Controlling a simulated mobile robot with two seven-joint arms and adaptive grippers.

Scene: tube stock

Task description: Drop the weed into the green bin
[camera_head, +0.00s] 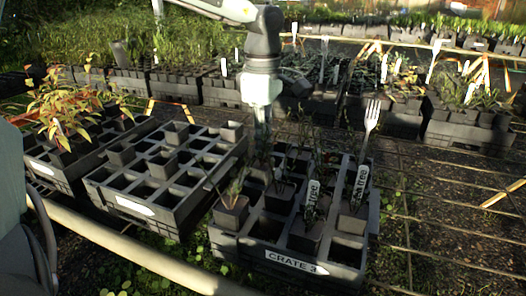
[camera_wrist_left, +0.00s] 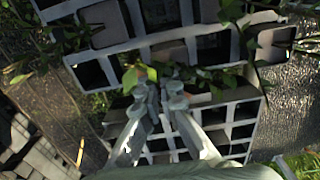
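My left gripper (camera_head: 262,132) points straight down over the back of the black crate labelled CRATE 3 (camera_head: 292,263). In the left wrist view its two fingers (camera_wrist_left: 159,90) come close together above the crate. A small bright green leafy plant (camera_wrist_left: 139,76) shows right at the fingertips and may be the weed; I cannot tell whether the fingers hold it. Several thin-leaved seedlings in square pots stand in the crate. The green bin is not in view. My right gripper is not in view.
A fork (camera_head: 371,118) stands upright in a pot at the crate's right, near white plant labels (camera_head: 312,193). A mostly empty crate (camera_head: 132,206) and a crate with a reddish leafy plant (camera_head: 62,104) are to the left. Planted crates line the back.

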